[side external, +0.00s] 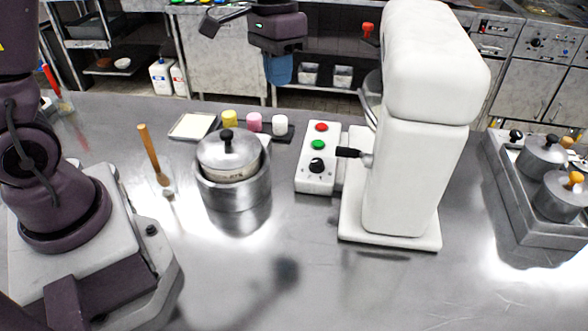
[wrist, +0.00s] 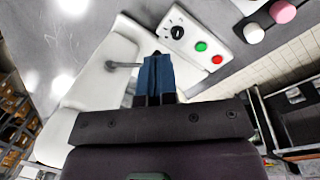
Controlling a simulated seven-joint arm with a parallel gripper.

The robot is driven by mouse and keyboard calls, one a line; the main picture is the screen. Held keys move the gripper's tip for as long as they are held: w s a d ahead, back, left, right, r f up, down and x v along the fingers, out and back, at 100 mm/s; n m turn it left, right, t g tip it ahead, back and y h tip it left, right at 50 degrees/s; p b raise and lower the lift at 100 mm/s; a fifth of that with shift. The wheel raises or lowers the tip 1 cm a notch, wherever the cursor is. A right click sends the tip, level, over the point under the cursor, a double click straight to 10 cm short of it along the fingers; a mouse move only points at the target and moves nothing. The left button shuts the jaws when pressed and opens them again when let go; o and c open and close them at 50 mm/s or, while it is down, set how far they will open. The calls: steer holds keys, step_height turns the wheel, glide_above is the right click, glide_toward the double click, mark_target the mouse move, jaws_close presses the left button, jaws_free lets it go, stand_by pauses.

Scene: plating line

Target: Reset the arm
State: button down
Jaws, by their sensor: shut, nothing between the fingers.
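My gripper (side external: 278,80) hangs at the top middle of the side external view, high up, with its blue fingers pointing down. In the wrist view the blue fingers (wrist: 156,62) are together, shut with nothing between them. The gripper is clear of every object in both views. Its wrist body is dark purple.
A white mixer-like machine (side external: 415,170) stands tall right of centre, beside a control box (side external: 318,178) with red and green buttons. A lidded steel pot (side external: 232,190) stands left of it. Lidded pots (side external: 543,155) sit in a tray at right. The front table is clear.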

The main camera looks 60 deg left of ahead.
steer(key=s+r+t, duration=0.3)
steer(key=s+r, duration=0.1)
steer(key=s, duration=0.4)
steer(key=s+r+t+y, duration=0.1)
steer(key=s+r+t, duration=0.2)
steer(key=s, duration=0.6)
steer(key=shift+r, duration=0.6)
steer(key=c, duration=1.8)
jaws_free()
steer(key=shift+s+a, duration=0.1)
steer(key=shift+c, duration=0.2)
